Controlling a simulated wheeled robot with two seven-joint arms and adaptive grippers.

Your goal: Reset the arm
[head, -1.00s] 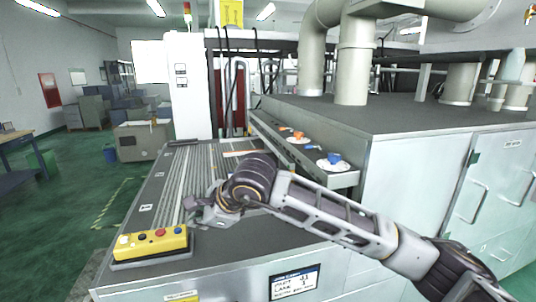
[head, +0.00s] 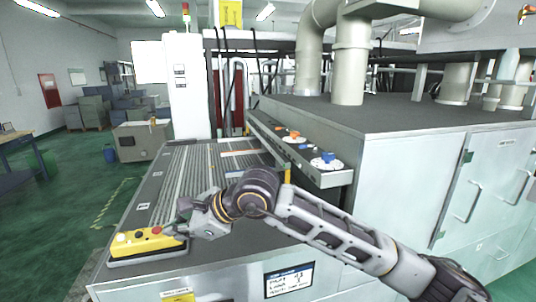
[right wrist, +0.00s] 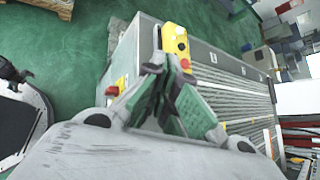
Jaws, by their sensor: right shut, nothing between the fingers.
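My right arm reaches in from the lower right of the head view, and its gripper (head: 184,214) is beside the yellow button box (head: 147,243), above the near end of the slatted conveyor bed (head: 200,172). In the right wrist view the fingers (right wrist: 168,62) are together and empty. The yellow box (right wrist: 176,42) with its buttons shows just past the fingertips; I cannot tell whether they touch. My left gripper is in neither current view.
A grey ledge (head: 262,128) beside the conveyor carries a blue part on a white dish (head: 327,162) and an orange part (head: 294,135). A large grey cabinet (head: 400,175) fills the right. A labelled screen (head: 289,281) is on the front. Green floor lies open at left.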

